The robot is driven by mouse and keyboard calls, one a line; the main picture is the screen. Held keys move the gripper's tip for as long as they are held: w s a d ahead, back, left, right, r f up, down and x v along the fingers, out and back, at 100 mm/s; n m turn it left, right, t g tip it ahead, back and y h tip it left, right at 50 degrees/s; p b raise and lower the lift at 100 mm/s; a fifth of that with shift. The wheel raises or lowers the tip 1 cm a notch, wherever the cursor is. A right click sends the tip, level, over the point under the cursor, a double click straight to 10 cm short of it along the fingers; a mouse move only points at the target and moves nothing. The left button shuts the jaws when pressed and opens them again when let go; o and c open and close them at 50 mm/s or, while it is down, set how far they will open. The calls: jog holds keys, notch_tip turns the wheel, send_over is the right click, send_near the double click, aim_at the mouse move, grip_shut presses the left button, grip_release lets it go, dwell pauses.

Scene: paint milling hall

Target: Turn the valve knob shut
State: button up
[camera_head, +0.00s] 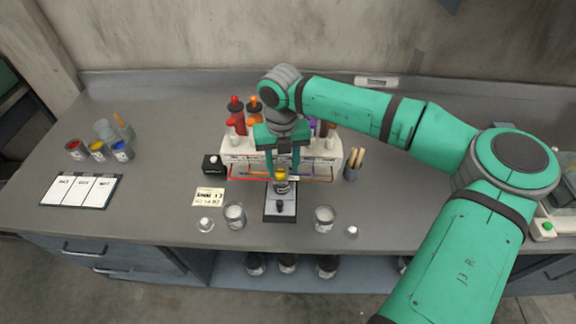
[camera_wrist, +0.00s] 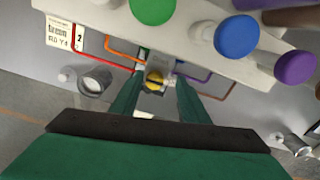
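My gripper (camera_head: 282,168) points down at the knob from above. Its green fingers stand apart on either side of the knob in the wrist view (camera_wrist: 159,78), with a gap showing at the right finger. I cannot tell how far the fingertips are above or beside the knob. Part of the knob is hidden by the fingers in the head view.
A white rack (camera_head: 237,152) with coloured-cap bottles stands behind; red, orange and purple tubes run from it. Glass beakers (camera_head: 234,215) (camera_head: 325,217) flank the block. A black box (camera_head: 213,167) and label card (camera_head: 208,197) lie left. A brush cup (camera_head: 352,168) stands right.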

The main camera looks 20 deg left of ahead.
aim_at(284, 171)
jog(key=shift+s+a+r, duration=0.1)
jog(key=shift+a, duration=0.15)
jog(key=shift+r, duration=0.3)
notch_tip(284, 171, up, 10)
jog(key=shift+d, duration=0.3)
jog(key=shift+d, duration=0.1)
